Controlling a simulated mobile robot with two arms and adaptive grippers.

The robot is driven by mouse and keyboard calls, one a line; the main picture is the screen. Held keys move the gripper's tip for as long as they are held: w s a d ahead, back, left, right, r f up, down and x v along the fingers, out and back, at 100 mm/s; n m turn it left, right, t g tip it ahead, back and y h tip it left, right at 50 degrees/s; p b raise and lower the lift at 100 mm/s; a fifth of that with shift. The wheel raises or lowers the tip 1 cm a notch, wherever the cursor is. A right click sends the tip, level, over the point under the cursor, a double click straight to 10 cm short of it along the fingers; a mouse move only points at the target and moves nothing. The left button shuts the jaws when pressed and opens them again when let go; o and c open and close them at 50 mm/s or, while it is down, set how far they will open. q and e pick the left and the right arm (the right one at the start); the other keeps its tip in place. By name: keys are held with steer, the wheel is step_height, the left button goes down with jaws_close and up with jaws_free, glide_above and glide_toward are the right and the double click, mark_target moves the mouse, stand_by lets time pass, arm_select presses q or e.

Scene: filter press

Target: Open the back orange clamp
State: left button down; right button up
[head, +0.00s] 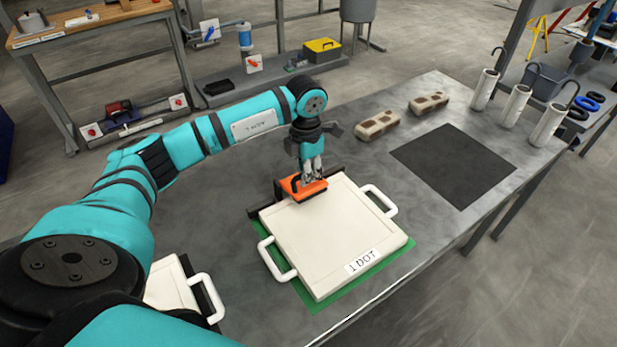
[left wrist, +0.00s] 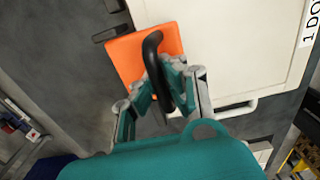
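The back orange clamp (head: 304,188) sits at the back edge of the white filter plate (head: 330,235), its orange block over the plate's rim. It also shows in the left wrist view (left wrist: 125,58), with a curved black handle (left wrist: 152,45) across it. My left gripper (head: 312,178) reaches down onto the clamp from above. In the left wrist view its fingers (left wrist: 166,82) are drawn in on both sides of the black handle and appear shut on it. The fingers hide part of the handle. My right gripper is not in view.
The plate has white side handles (head: 378,200) and lies on a green mat (head: 375,268) with a "1 DOT" label. Another white plate (head: 168,288) is at lower left.

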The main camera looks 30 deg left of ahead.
arm_select(q)
steer(key=shift+a+r, duration=0.1)
steer(key=shift+w+a+r, duration=0.3)
steer(key=shift+a+r, duration=0.15)
steer(key=shift+a, duration=0.1)
steer(key=shift+w+a+r, duration=0.3)
steer(key=shift+a+r, duration=0.2)
steer(key=shift+a, duration=0.3)
steer(key=shift+w+a+r, duration=0.1)
steer(key=shift+w+a, duration=0.25)
steer(key=shift+a, duration=0.45)
